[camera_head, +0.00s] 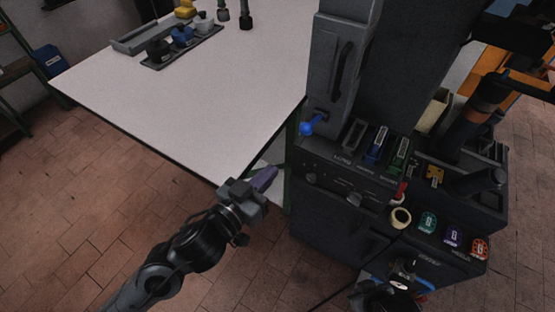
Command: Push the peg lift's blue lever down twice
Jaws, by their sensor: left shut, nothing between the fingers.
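The blue lever (307,128) has a round blue knob and sticks out to the left from the foot of a tall grey housing (337,70) on the dark machine. Its short arm slants, with the knob slightly lower than the end at the housing. My left gripper (270,176) comes in from the lower left, with purple fingers shut and empty. It is below and left of the lever, clearly apart from it, near the table's front corner. I cannot make out my right gripper.
The dark machine's console (330,165) has knobs, slots and several coloured tiles. A white table (190,100) stands left of it, with a grey tray (182,47) at the back. A thin cable hangs at the lower middle. The tiled floor (80,200) is open at left.

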